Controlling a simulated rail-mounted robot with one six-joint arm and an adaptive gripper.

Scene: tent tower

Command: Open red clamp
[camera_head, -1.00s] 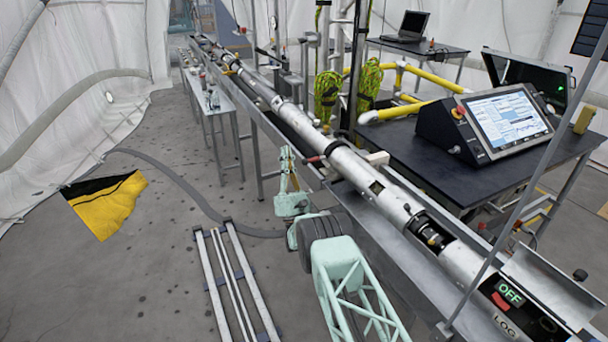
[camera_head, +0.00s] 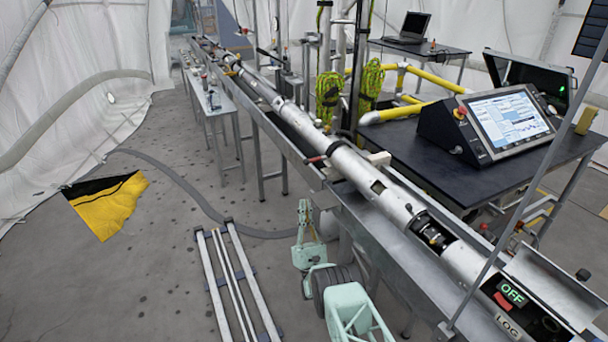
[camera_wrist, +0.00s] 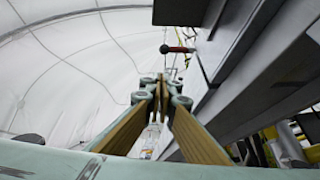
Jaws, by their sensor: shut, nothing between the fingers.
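In the wrist view a red handle with a black knob (camera_wrist: 179,50) shows beyond my fingertips, beside the grey rail. My gripper (camera_head: 305,204) is left of the rail and clearly nearer than the clamp, not touching it. In the wrist view the tan-padded fingers of my gripper (camera_wrist: 163,80) meet at their tips with nothing between them. How the clamp's jaws sit on the tube is too small to tell.
The metal trough (camera_head: 405,245) under the tube runs close on the right of my arm. A black table (camera_head: 430,172) with a control console (camera_head: 500,122) stands beyond it. White rails (camera_head: 232,285) lie on the floor to the left.

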